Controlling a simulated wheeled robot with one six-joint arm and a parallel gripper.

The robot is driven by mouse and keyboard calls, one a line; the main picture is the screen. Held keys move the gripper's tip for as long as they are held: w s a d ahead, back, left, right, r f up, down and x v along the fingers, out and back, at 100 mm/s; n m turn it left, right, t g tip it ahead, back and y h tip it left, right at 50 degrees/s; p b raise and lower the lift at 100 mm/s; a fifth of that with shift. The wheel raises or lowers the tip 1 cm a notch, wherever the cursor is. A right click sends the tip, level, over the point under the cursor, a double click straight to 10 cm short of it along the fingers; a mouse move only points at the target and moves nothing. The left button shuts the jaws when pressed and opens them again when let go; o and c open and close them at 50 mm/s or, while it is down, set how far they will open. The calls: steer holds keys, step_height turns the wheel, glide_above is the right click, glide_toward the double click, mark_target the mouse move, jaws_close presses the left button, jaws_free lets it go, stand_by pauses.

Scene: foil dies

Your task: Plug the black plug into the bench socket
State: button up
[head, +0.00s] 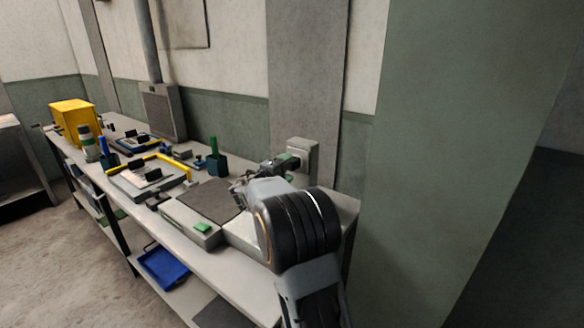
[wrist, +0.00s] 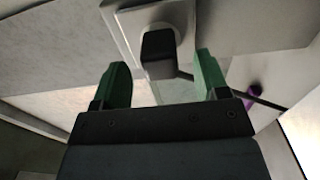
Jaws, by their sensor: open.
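The bench socket (head: 304,150) is a pale box at the back right of the bench, by the wall pillar. In the wrist view its pale plate (wrist: 118,22) has a round face. The black plug (wrist: 158,45) stands at that round face; how deep it sits I cannot tell. A dark cord runs from near the plug to the right. My gripper (wrist: 161,62) is open, its two green fingers apart, one on each side below the plug and clear of it. In the head view my gripper (head: 287,164) is close in front of the socket, hiding part of it.
A purple object (wrist: 254,91) lies near the cord. Along the bench (head: 258,262) are a press-like unit with a green button (head: 202,227), a yellow-edged frame (head: 152,160), a green holder (head: 217,164) and a yellow box (head: 73,115). A green wall stands close on the right.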

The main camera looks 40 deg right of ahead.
steer(key=b+v, duration=0.1)
steer(key=v, duration=0.9)
